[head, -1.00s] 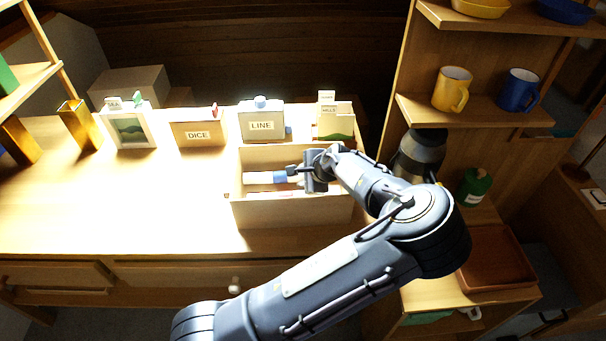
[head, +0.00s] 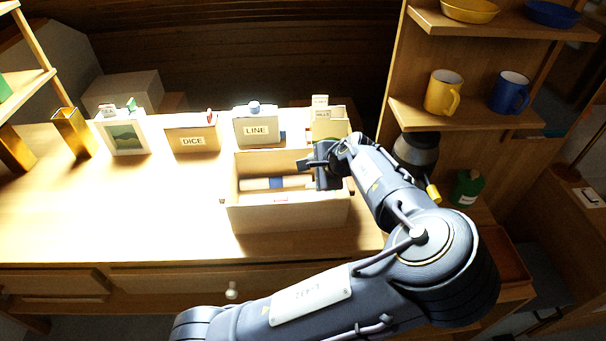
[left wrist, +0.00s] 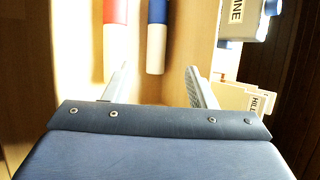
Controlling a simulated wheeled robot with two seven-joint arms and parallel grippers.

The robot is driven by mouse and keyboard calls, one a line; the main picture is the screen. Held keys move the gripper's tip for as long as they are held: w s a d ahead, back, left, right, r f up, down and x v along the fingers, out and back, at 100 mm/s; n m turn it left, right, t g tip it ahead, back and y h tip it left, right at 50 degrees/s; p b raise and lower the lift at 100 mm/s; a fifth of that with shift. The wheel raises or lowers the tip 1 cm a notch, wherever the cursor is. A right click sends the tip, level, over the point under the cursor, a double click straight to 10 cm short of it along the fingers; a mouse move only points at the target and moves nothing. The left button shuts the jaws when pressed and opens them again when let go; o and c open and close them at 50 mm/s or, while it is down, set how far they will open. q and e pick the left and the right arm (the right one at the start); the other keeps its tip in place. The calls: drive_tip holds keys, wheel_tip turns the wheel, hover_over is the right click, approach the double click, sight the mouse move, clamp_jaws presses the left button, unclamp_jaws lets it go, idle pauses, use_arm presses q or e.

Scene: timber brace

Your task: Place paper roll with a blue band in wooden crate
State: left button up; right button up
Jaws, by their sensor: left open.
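The paper roll with a blue band (head: 258,184) lies lengthwise inside the wooden crate (head: 290,218) on the bench. Its blue band also shows in the left wrist view (left wrist: 157,12). My left gripper (head: 312,166) is open and empty over the right end of the crate, above the roll's right end. In the left wrist view its fingers (left wrist: 158,88) stand apart, with the white end of the roll in line with the gap. A roll with a red band (left wrist: 115,12) lies beside it; only a bit of red shows behind the crate's front wall in the head view. My right gripper is out of view.
A box marked LINE (head: 256,127), a box marked DICE (head: 192,138) and a framed picture (head: 125,137) stand behind and left of the crate. Shelves with a yellow mug (head: 441,93) and a blue mug (head: 509,93) are at right. The bench left of the crate is clear.

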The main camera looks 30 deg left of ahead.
use_arm(q)
drive_tip(key=shift+v, duration=1.6)
